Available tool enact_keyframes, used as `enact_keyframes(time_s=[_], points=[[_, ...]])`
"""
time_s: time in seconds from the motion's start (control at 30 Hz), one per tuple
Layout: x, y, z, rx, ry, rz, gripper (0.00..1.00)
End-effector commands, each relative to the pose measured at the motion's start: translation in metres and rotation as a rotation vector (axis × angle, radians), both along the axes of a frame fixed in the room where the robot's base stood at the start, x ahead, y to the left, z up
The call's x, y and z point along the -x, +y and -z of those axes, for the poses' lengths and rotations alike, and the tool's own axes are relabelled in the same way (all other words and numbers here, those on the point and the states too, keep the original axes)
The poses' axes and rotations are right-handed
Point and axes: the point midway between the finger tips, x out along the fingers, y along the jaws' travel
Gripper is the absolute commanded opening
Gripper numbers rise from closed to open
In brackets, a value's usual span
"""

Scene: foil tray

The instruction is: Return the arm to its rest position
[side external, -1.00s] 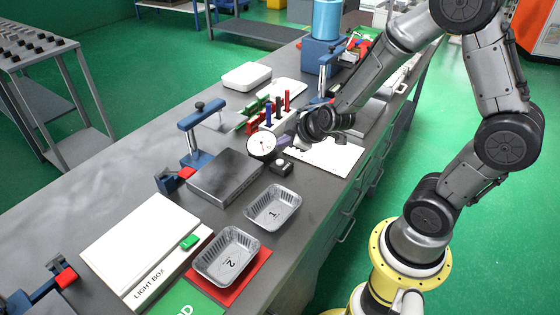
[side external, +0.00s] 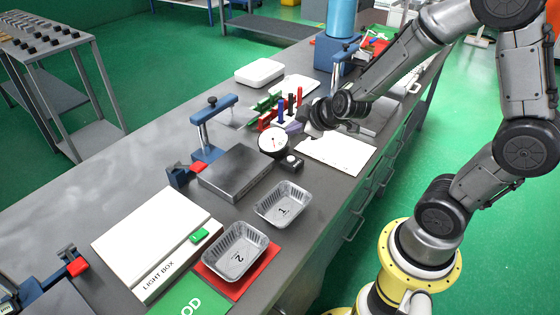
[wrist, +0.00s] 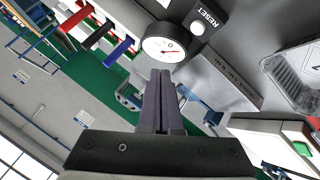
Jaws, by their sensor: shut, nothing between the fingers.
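My gripper (side external: 293,128) is raised over the bench beside the white dial gauge (side external: 273,142). Its two dark fingers (wrist: 160,75) are pressed together with nothing between them in the wrist view. The foil tray marked 1 (side external: 283,206) sits upright on the bare bench, in front of the grey block. The foil tray marked 2 (side external: 236,252) sits on the red mat (side external: 254,276). Both trays look empty apart from their number marks. Part of a foil tray (wrist: 292,85) shows at the right edge of the wrist view. My gripper is apart from both trays.
A grey steel block (side external: 235,172), a blue clamp stand (side external: 203,130) and a light box (side external: 155,235) with a green piece stand left of the trays. A rack with coloured pens (side external: 290,110) stands close behind the gripper. White paper (side external: 340,153) lies to its right.

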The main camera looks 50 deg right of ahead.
Motion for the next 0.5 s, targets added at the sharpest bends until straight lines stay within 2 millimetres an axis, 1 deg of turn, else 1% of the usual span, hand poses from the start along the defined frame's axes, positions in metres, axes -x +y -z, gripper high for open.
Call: enact_keyframes(time_s=[0.03,0.07,0.13,0.17,0.2,0.23,0.3,0.37,0.43,0.47,0.5], points=[[-0.004,0.003,-0.017,0.005,-0.041,-0.009,0.00],[-0.006,0.005,-0.028,0.010,-0.065,-0.019,0.00],[-0.007,0.014,-0.060,0.016,-0.126,-0.053,0.00],[-0.005,0.020,-0.075,0.007,-0.149,-0.070,0.00],[0.001,0.030,-0.094,-0.015,-0.173,-0.095,0.00],[0.007,0.038,-0.107,-0.039,-0.188,-0.111,0.00],[0.028,0.057,-0.131,-0.110,-0.194,-0.138,0.00],[0.048,0.070,-0.144,-0.169,-0.182,-0.147,0.00],[0.075,0.081,-0.153,-0.238,-0.147,-0.139,0.00],[0.088,0.084,-0.155,-0.265,-0.128,-0.129,0.00],[0.105,0.087,-0.155,-0.302,-0.095,-0.107,0.00]])
